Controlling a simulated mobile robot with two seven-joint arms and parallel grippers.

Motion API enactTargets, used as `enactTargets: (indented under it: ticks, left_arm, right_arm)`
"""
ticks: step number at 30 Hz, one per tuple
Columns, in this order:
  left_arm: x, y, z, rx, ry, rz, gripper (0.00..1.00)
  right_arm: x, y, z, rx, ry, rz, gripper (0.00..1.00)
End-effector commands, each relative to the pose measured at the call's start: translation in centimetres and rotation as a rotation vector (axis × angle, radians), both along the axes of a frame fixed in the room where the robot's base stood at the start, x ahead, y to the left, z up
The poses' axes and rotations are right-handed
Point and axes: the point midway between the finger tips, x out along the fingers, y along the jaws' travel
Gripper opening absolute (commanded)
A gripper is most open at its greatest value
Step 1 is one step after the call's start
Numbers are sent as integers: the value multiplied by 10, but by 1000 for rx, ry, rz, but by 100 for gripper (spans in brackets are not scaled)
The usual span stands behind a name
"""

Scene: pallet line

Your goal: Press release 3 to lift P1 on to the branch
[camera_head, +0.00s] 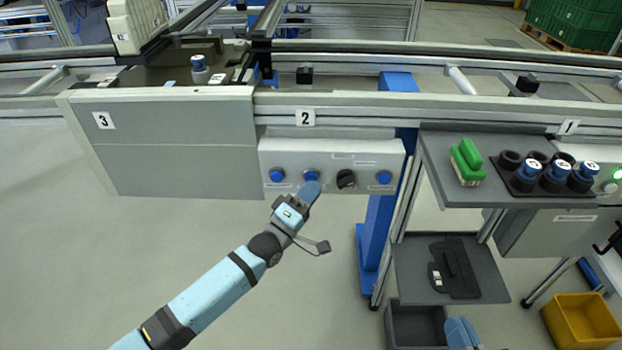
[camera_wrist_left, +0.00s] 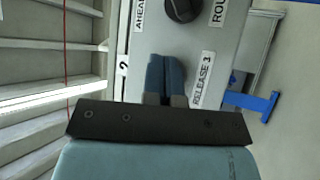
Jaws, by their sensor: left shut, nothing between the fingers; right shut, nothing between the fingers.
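The control box (camera_head: 332,160) under sign 2 has blue buttons and a black knob (camera_head: 346,179). My left gripper (camera_head: 311,188) is shut and empty, its fingertips at the second blue button (camera_head: 311,174) from the left, overlapping its lower edge. In the left wrist view the shut fingers (camera_wrist_left: 165,75) lie over the panel beside the label RELEASE 3 (camera_wrist_left: 207,80) and hide the button there. Contact or pressing cannot be told. A dark carrier with a blue-capped part (camera_head: 199,65) is on the line near sign 3; no P1 mark is readable. My right gripper (camera_head: 462,333) is shut and empty at the bottom edge.
A grey shelf (camera_head: 450,195) at right holds a green-and-white block (camera_head: 467,162) and a black rack with several blue-capped parts (camera_head: 555,174). Below are a grey bin (camera_head: 416,325) and a yellow bin (camera_head: 582,320). A grey panel (camera_head: 165,145) hangs left of the box.

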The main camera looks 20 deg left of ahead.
Motion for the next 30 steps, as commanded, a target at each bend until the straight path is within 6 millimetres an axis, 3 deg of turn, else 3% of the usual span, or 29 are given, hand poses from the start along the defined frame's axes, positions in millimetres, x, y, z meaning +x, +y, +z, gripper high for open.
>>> enactTargets:
  ticks: [30]
  left_arm:
    - [8,2,0,-1,-1,-1,0]
  right_arm:
    - [0,0,-2,0,0,1,0]
